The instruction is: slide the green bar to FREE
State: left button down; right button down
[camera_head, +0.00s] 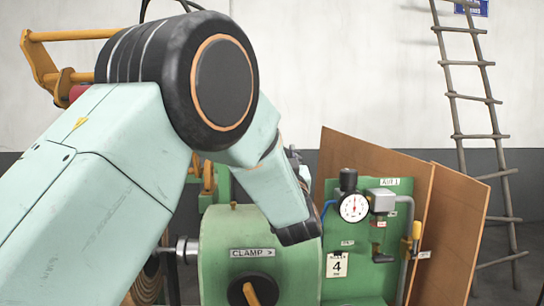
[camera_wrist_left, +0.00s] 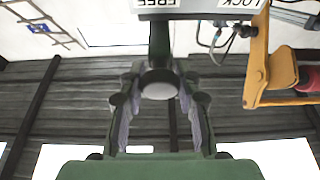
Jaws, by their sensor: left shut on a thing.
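In the left wrist view, the dark green bar (camera_wrist_left: 160,42) comes down from the top middle and ends in a round dark cap. My left gripper (camera_wrist_left: 160,88) has its two fingers on either side of this end and is shut on it. An upside-down FREE label (camera_wrist_left: 155,3) is at the top by the bar, and an upside-down LOCK label (camera_wrist_left: 238,4) is to its right. In the head view my left arm fills the left and middle; its gripper and the bar are hidden there. My right gripper is in neither view.
In the head view, a green machine with a CLAMP label (camera_head: 252,253) stands below my arm. A green panel with a round gauge (camera_head: 354,208) stands right of it, before brown boards (camera_head: 455,235). An orange bracket (camera_wrist_left: 257,68) is close right of the gripper in the wrist view.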

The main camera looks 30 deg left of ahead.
pick_arm(q)
jog(key=shift+f, duration=0.1)
jog(key=shift+d, duration=0.15)
jog(key=c, duration=1.3)
grip_release()
jog(key=shift+d, duration=0.1)
jog(key=o, duration=0.4)
jog(key=shift+s+d+r, duration=0.1)
jog(key=shift+d+r, duration=0.1)
jog(key=shift+c, duration=0.2)
jog(key=shift+a, duration=0.1)
jog(key=shift+a, duration=0.1)
jog(key=v, duration=0.7)
jog(key=shift+f, duration=0.2)
